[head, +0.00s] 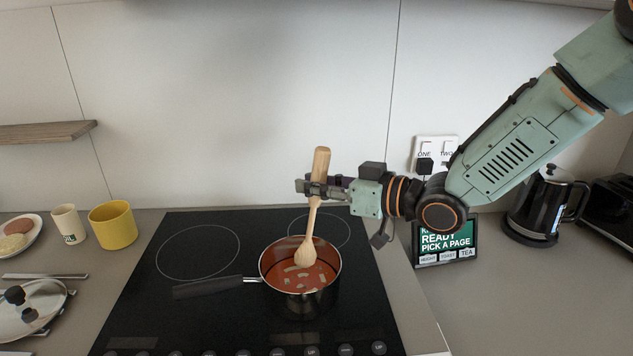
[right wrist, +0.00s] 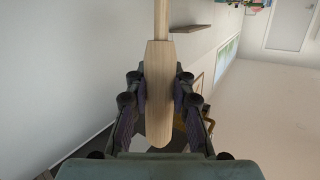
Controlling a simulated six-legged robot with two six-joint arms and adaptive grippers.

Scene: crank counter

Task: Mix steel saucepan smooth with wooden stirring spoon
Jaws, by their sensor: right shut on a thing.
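The steel saucepan (head: 300,290) stands on the black cooktop, with its dark handle pointing left. It holds red sauce with several pale lumps at the surface. The wooden stirring spoon (head: 318,180) is nearly upright, handle up, with its bowl over the pan and its lower end at the sauce. I cannot tell how deep it reaches. My right gripper (head: 312,188) is shut on the spoon's handle above the pan. In the right wrist view, the handle (right wrist: 159,92) sits between both finger pads (right wrist: 160,98). My left gripper is not in view.
The black cooktop (head: 190,300) has free room left of the pan. A yellow mug (head: 112,226), a pale cup (head: 69,226) and a pan lid (head: 30,308) are at the left. A screen (head: 445,243) and a kettle (head: 540,208) stand at the right.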

